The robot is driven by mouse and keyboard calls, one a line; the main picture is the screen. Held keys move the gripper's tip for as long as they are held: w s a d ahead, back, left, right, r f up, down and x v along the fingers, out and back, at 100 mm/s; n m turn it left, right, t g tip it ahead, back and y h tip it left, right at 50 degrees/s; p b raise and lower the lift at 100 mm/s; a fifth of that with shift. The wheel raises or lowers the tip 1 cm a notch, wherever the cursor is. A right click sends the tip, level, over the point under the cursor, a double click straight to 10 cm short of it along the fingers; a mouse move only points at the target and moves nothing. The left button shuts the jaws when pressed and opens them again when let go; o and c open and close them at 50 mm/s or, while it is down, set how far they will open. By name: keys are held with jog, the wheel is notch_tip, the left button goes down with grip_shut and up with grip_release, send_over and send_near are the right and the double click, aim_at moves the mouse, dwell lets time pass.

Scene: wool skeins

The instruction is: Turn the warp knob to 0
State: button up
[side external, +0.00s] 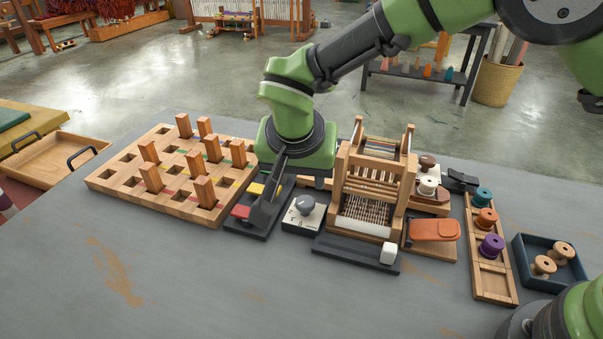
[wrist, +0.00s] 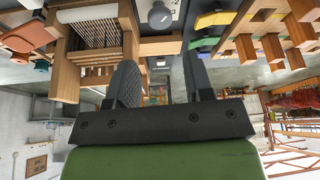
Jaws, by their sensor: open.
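The warp knob (side external: 305,204) is a round grey knob on a small white-topped box with dark marks, on the grey table. It also shows at the top of the wrist view (wrist: 159,16), with a light pointer line on it. The marks are too small to read, so I cannot tell its setting. My gripper (wrist: 160,58) is open and empty, with its two dark fingers apart. In the wrist view the knob lies beyond the fingertips, roughly in line with the gap. In the side view my gripper is close to the knob's box, not holding it.
A wooden loom (side external: 375,190) stands right of the knob. A dark base with red and yellow pads (side external: 242,212) and a wooden pegboard (side external: 130,178) are left. A spool rack (side external: 492,282) and blue tray (side external: 523,262) are farther right. The front table is clear.

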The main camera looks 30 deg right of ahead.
aim_at(305, 201)
jog(key=shift+o, duration=0.2)
jog(key=w+d+m+g+y, duration=0.3)
jog(key=w+m+g, duration=0.1)
jog(key=m, duration=0.5)
jog(key=f, duration=0.9)
jog(key=shift+s+a+f, duration=0.2)
jog(key=shift+s+a, duration=0.05)
jog(key=shift+c, duration=0.3)
